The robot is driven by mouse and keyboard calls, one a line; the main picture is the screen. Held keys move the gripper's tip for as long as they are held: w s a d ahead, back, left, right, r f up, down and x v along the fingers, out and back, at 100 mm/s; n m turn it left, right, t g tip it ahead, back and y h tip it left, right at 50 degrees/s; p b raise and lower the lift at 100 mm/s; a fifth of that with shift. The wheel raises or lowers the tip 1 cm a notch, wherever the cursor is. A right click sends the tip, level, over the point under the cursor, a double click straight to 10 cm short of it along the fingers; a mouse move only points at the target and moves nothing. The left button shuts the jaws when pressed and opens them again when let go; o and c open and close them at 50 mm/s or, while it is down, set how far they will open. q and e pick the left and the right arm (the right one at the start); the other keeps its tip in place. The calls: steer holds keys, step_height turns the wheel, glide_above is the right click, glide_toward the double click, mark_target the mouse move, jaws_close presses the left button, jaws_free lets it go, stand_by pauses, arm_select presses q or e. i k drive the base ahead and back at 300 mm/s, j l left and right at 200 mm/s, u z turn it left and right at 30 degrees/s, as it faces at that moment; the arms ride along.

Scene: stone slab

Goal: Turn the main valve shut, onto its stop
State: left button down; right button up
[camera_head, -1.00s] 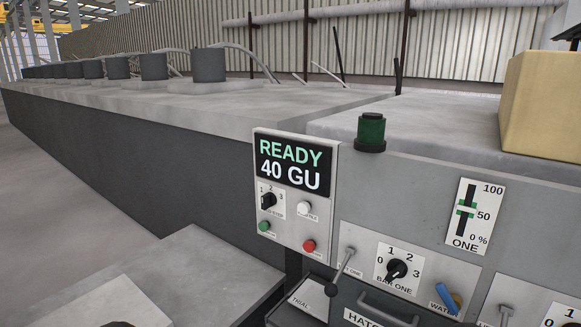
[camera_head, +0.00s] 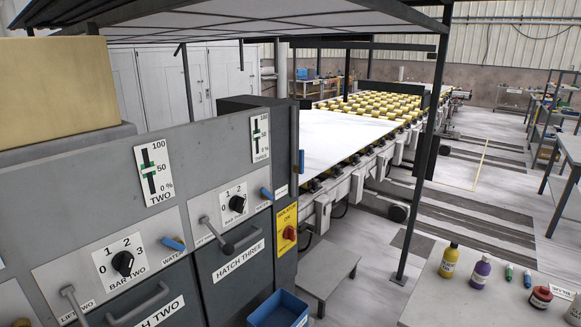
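No valve in view carries a readable "main" label. A blue upright handle (camera_head: 301,162) sits at the right end of the grey cabinet, above a yellow plate; I cannot tell whether it is the main valve. Smaller blue water valve handles sit tilted on the panels, one by the bar two dial (camera_head: 173,243) and one by the hatch three dial (camera_head: 266,193). Neither gripper clearly shows. A small dark shape is cut off at the bottom left edge, and I cannot tell what it is.
The grey cabinet (camera_head: 90,195) fills the left. A red rotary switch (camera_head: 290,233) is on its yellow plate. A blue bin (camera_head: 280,309) and low grey table (camera_head: 328,268) stand below. Bottles stand on a bench (camera_head: 440,305) at right. Floor shows between bench and roller conveyor.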

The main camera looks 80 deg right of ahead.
mark_target(300, 169)
steer(key=k+j+z, duration=0.1)
steer(key=z, duration=2.5)
steer(key=i+j+z, duration=0.15)
steer(key=z, duration=0.25)
